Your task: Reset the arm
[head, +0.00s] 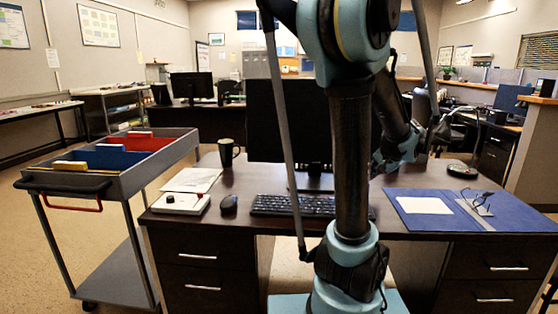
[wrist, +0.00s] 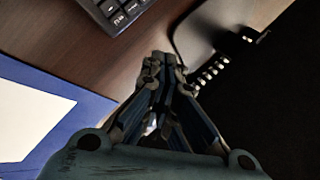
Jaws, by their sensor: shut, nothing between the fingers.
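My gripper (wrist: 160,62) shows in the wrist view with its fingers together and nothing between them. It hangs above the dark desk (wrist: 118,60), close to the black monitor (wrist: 275,100). In the head view my arm rises in front of the desk and folds over it.
A keyboard (head: 285,205), mouse (head: 229,203), mug (head: 228,152) and white device (head: 182,203) are on the desk. A blue folder (head: 420,222) with white paper and glasses (head: 482,201) lies right. A grey cart (head: 100,185) with files stands left.

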